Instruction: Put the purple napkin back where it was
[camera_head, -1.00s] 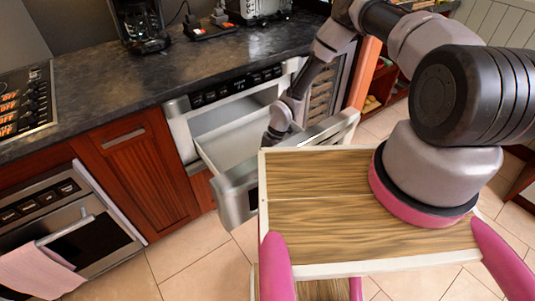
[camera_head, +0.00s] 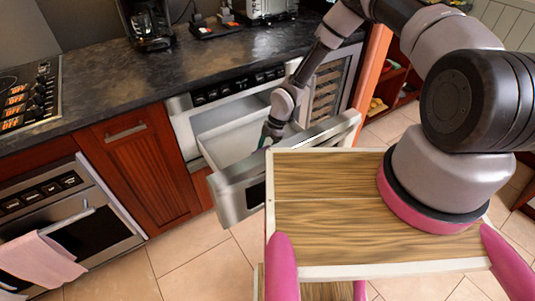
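I see no purple napkin in this view. The microwave drawer (camera_head: 228,140) under the counter is pulled open, and the part of its inside that shows looks empty. My gripper (camera_head: 268,139) points down at the right end of the open drawer, close to its front panel. It is small and dark here, with a small teal patch at its tip. I cannot tell whether its fingers are apart or hold anything. The drawer's front panel and my own body hide part of that area.
A pink towel (camera_head: 40,262) hangs on the oven handle at lower left. The dark counter (camera_head: 165,78) runs above the drawer, with a coffee maker (camera_head: 147,22) at the back and a cooktop (camera_head: 28,100) at left. Tiled floor (camera_head: 195,262) is clear before the cabinets.

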